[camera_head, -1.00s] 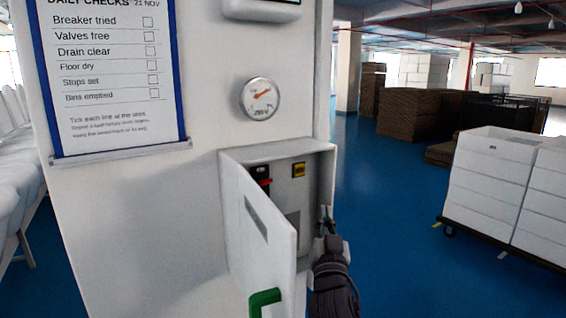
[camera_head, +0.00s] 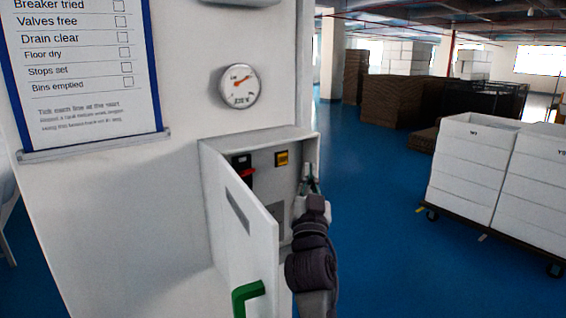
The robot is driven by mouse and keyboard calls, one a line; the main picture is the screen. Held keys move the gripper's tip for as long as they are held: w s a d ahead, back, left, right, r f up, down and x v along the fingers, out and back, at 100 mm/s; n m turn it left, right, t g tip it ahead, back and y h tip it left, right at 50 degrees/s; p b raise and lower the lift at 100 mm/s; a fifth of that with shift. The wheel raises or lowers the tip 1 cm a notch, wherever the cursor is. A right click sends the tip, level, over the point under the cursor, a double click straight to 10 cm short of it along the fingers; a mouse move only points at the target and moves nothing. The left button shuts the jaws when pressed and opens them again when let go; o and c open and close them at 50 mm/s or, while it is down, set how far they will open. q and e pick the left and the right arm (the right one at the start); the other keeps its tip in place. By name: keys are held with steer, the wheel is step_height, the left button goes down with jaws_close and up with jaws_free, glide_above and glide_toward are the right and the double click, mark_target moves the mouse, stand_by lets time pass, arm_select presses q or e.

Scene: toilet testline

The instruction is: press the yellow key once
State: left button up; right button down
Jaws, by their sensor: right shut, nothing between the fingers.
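The yellow key (camera_head: 282,158) is a small square on the back panel of an open white wall box (camera_head: 262,140). To its left is a black switch with a red lever (camera_head: 245,171). My right gripper (camera_head: 311,178) is shut and empty at the box's right side, a little below and right of the yellow key and apart from it in the picture. I cannot tell how deep its fingertips are relative to the box. My left gripper is not in view.
The box's door (camera_head: 240,225), with a green handle (camera_head: 247,294), stands open toward me on the left. A round gauge (camera_head: 240,86) and a checklist board (camera_head: 85,75) are on the wall above. White crates (camera_head: 475,170) stand on a trolley at the right; blue floor between is free.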

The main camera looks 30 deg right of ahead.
mark_target(287, 153)
steer(key=shift+w+a+b, duration=0.15)
steer(key=shift+w+b, duration=0.6)
steer(key=shift+w, duration=0.9)
steer(key=shift+w+a+b, duration=0.15)
steer(key=shift+w+b, duration=0.6)
steer(key=shift+w, duration=0.85)
steer(key=shift+w+f+b, duration=0.1)
steer(key=shift+w+b, duration=0.1)
steer(key=shift+b, duration=0.15)
steer(key=shift+w, duration=0.25)
steer(key=shift+w+b, duration=0.35)
steer(key=shift+b, duration=0.2)
steer(key=shift+s, duration=0.1)
steer(key=shift+s+p, duration=0.4)
steer(key=shift+s, duration=0.3)
